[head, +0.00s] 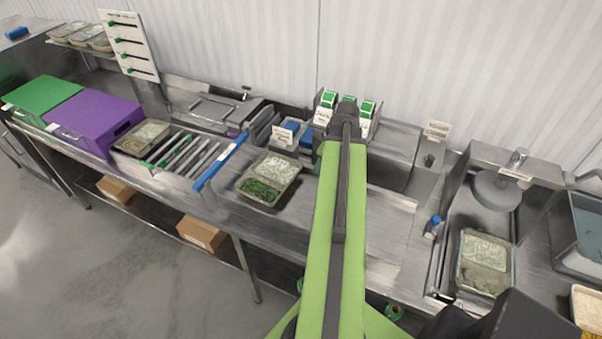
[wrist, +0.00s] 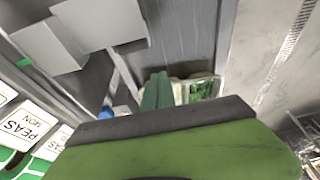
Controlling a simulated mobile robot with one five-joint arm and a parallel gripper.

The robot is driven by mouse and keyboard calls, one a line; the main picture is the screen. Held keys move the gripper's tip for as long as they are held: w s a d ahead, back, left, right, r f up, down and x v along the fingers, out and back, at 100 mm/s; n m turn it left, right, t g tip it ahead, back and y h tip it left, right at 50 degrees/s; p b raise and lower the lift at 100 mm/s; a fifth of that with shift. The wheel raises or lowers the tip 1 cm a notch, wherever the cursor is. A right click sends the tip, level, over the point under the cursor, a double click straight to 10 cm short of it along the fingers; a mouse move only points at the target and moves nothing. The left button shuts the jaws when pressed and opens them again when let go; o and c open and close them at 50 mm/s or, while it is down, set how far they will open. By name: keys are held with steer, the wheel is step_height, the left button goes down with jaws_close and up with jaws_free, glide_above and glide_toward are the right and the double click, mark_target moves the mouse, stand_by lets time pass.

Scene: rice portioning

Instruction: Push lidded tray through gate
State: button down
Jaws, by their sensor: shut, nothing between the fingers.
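A two-part tray (head: 268,181) with pale and green food sits on the steel bench, left of my arm in the head view. I cannot tell for sure whether a clear lid covers it. A blue-edged bar (head: 220,165) stands just left of this tray; I cannot tell whether it is the gate. In the wrist view my gripper (wrist: 158,78) has its green fingers together, with nothing between them. A tray with green content (wrist: 203,89) shows just right of the fingers, partly hidden; contact is unclear. My arm hides the gripper in the head view.
Slats (head: 185,155) and another filled tray (head: 143,137) lie left of the bar, beside a purple box (head: 98,122). Another tray (head: 485,255) sits at the press on the right. Label-fronted containers (head: 328,105) stand at the back. Bare steel lies right of the middle tray.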

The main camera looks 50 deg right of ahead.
steer(key=b+x, duration=1)
steer(key=shift+f, duration=0.35)
steer(key=shift+w+a+r, duration=0.1)
steer(key=shift+w+a, duration=0.05)
steer(key=shift+w, duration=0.5)
steer(key=shift+w+a+r, duration=0.1)
steer(key=shift+w+a, duration=0.1)
steer(key=shift+w, duration=0.5)
steer(key=shift+w+a+r, duration=0.1)
steer(key=shift+w+a, duration=0.05)
steer(key=shift+w, duration=0.5)
